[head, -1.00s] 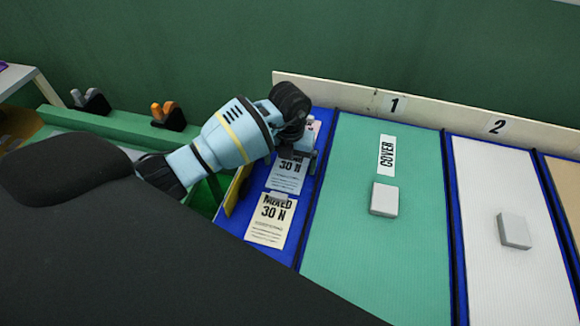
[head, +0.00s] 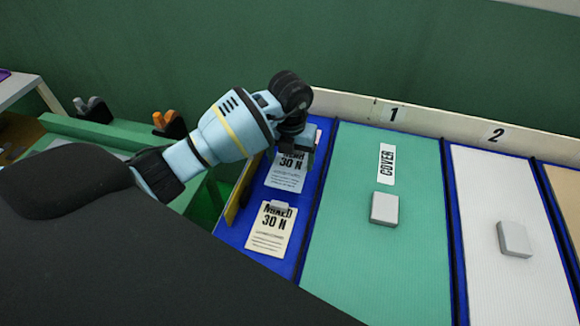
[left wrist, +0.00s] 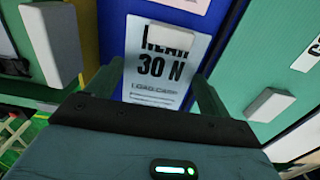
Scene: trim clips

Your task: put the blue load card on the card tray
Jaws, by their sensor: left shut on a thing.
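The blue load card (head: 287,174) is pale blue with dark "30 N" print, in the head view under my left gripper (head: 296,146). In the left wrist view the card (left wrist: 150,75) lies between the two fingers, its grey tab near the fingertips. My left gripper (left wrist: 158,78) is shut on it, with the grip itself partly hidden. The card shows over a blue panel (head: 235,228); I cannot tell whether it touches it. I cannot tell for certain which surface is the card tray. My right gripper is not in view.
A cream "30 N" card (head: 270,230) lies on the blue panel nearer me. Right of it are a green lane (head: 345,240) and a white lane (head: 490,200), each with a grey block. A wooden board (head: 440,122) runs behind. A yellow edge (head: 240,190) stands at left.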

